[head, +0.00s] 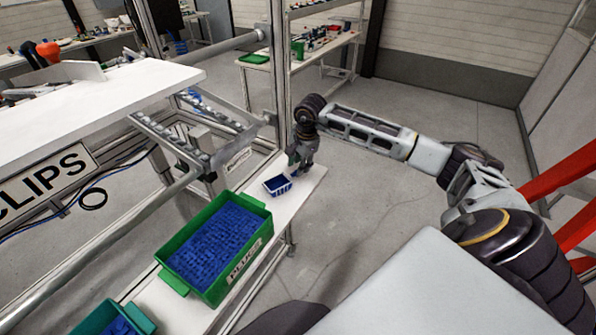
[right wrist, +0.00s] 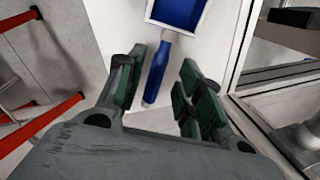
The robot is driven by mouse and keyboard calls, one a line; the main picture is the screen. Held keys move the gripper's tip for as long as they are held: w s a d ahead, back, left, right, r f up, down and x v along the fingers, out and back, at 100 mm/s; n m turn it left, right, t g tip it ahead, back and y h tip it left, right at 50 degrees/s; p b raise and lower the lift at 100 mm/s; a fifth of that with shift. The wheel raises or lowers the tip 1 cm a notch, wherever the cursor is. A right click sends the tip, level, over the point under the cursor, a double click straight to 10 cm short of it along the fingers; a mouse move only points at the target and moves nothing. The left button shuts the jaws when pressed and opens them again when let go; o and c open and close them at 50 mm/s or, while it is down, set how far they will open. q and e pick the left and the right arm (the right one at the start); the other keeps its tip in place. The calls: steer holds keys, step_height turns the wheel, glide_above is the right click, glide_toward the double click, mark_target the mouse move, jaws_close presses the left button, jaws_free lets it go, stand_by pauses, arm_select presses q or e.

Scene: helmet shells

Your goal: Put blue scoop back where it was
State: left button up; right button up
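The blue scoop (head: 278,186) lies on the white shelf (head: 308,180) near its far end, with a pale rim showing around its pan. In the right wrist view, its blue handle (right wrist: 156,74) points towards my right gripper, and the pan (right wrist: 179,12) is cut off by the top edge. My right gripper (head: 297,165) is just beyond the scoop in the head view. Its two fingers (right wrist: 158,88) are apart in the wrist view, with the handle between them and gaps on both sides. My left gripper is not in view.
A green bin (head: 178,281) full of small blue pieces stands on the shelf nearer to me. Another green bin (head: 146,323) is partly cut off at the bottom. A metal frame post (head: 281,75) and rail stand left of my gripper.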

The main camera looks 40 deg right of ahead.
steer(key=b+v, duration=0.1)
steer(key=v, duration=0.6)
steer(key=shift+r, duration=0.4)
